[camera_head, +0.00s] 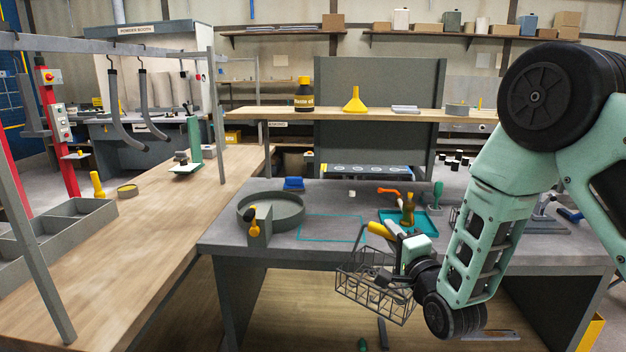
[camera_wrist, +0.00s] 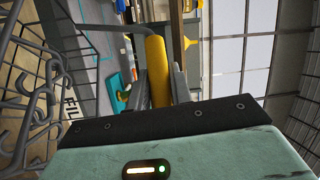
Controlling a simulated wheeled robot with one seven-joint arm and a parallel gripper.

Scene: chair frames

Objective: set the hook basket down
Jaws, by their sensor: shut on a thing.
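The hook basket (camera_head: 362,284) is a dark wire basket with a yellow handle (camera_head: 379,231). My gripper (camera_head: 392,234) is shut on the yellow handle. The basket hangs in front of the grey bench's front edge, apart from the bench top. In the wrist view the yellow handle (camera_wrist: 158,72) stands between the fingers, and the wire basket (camera_wrist: 50,75) fills the left side with several grey hooks in it. Much of the basket's right side is hidden behind my gripper in the head view.
A teal outlined rectangle (camera_head: 331,228) on the grey bench (camera_head: 232,233) is bare. A round grey tray (camera_head: 285,210) stands left of it; a teal tray (camera_head: 421,224) with tools lies right. A wooden table (camera_head: 150,235) is at left; a shelf (camera_head: 380,114) runs behind.

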